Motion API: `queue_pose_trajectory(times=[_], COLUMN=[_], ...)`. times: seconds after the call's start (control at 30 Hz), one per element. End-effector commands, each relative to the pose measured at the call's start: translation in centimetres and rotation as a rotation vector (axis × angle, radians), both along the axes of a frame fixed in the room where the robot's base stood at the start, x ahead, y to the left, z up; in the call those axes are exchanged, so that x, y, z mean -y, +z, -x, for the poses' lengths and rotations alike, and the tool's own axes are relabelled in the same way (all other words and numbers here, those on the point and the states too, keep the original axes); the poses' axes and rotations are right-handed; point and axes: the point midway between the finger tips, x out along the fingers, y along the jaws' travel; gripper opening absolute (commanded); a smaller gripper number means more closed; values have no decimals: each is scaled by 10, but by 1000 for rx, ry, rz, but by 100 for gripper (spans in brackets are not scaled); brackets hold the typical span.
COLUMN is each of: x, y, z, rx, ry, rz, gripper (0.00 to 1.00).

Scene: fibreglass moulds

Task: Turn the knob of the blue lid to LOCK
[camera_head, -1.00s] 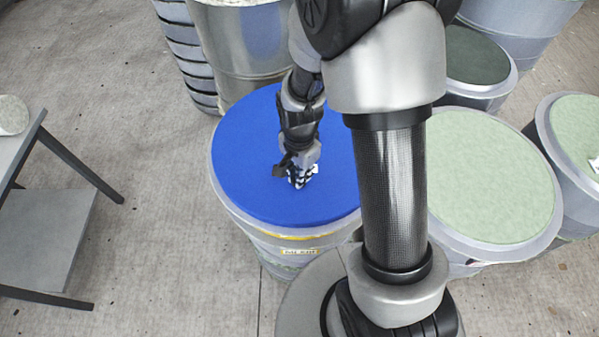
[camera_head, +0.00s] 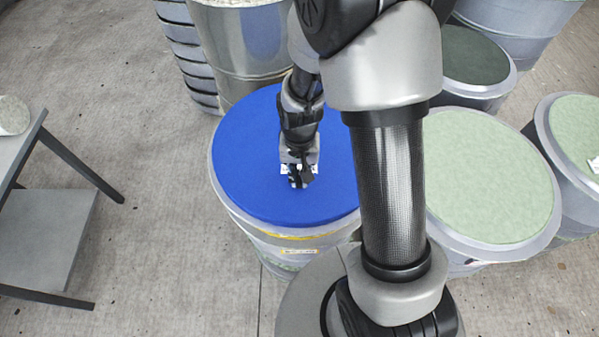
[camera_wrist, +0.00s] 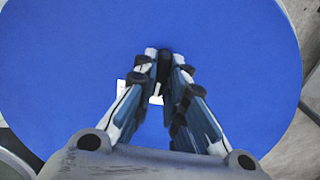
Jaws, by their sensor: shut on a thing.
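The blue lid (camera_head: 248,150) covers a grey drum standing to the left of my arm. It also fills most of the wrist view (camera_wrist: 60,60). My gripper (camera_head: 298,182) points down at the middle of the lid. In the wrist view my gripper (camera_wrist: 164,62) has its fingertips close together around a small dark knob (camera_wrist: 164,66). The fingers hide most of the knob. White label patches (camera_wrist: 122,88) show on the lid beside the fingers, but their words are too small to read.
Drums with pale green lids (camera_head: 490,180) stand to the right, and a dark green-lidded drum (camera_head: 472,55) is behind them. A metal drum (camera_head: 240,40) stands behind the blue lid. A grey table (camera_head: 18,145) is at the left, with bare floor between.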

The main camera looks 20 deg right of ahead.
Motion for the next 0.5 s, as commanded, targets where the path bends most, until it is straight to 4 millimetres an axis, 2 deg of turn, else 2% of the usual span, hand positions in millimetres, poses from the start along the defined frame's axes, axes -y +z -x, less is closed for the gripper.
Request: queue_pose_trajectory(times=[0.5], x=[0], y=[1], z=[-1], rx=[2], ry=[477], rz=[1], gripper=[0])
